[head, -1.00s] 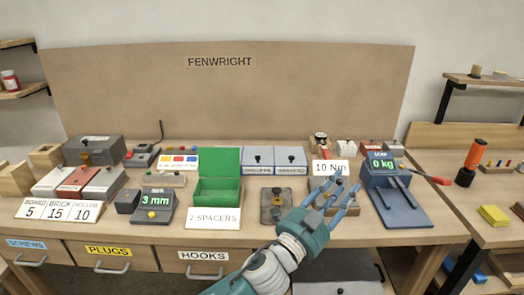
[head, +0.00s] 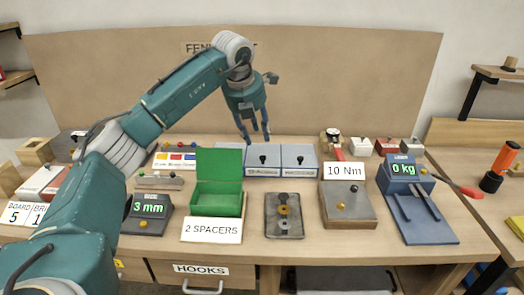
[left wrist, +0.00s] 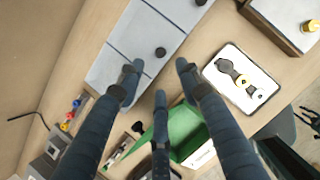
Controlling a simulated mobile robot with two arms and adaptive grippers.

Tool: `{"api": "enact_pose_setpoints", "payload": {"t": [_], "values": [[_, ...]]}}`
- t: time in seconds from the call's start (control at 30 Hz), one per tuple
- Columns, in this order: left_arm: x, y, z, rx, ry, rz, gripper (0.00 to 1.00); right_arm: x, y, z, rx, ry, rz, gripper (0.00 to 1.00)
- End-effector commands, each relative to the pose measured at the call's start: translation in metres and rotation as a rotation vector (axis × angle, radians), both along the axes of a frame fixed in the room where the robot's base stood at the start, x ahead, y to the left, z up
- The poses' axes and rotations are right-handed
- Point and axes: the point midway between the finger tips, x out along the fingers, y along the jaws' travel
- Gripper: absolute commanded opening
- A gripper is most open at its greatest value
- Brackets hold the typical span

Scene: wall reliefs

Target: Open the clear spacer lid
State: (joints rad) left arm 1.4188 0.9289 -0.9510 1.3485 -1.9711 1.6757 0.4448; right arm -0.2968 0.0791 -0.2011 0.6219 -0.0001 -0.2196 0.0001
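The spacer tray is a small grey tray (head: 270,230) on the bench, right of the green box. A clear lid (head: 284,216) seems to lie flat over it, with a dark knob at its back and dark and brass-coloured spacers beneath. In the left wrist view the lid (left wrist: 219,82) shows as a bright, glossy panel on the right. My left gripper (head: 254,136) hangs fingers down, behind and left of the tray, above the grey boxes. Its three fingers (left wrist: 159,77) are spread and empty. It does not touch the lid. My right gripper is out of view.
The open green box (head: 232,202) with its raised lid stands left of the tray. Grey knobbed boxes (head: 263,172) stand behind. A wooden block (head: 347,205) and a blue scale (head: 425,220) are to the right. Bare bench surrounds the tray's front.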

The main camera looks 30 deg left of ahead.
Motion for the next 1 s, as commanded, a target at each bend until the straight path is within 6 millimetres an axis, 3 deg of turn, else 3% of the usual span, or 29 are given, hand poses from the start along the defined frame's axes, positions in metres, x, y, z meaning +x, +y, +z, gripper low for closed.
{"api": "enact_pose_setpoints", "payload": {"t": [0.17,0.6,1.0], "values": [[0.005,0.004,-0.018,0.005,0.010,0.006,0.36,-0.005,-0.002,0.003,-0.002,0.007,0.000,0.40],[0.034,0.006,-0.087,0.003,0.007,0.002,0.36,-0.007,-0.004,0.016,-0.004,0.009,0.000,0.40],[0.039,0.007,-0.099,0.003,0.004,0.002,0.36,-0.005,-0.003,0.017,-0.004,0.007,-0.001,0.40]]}}
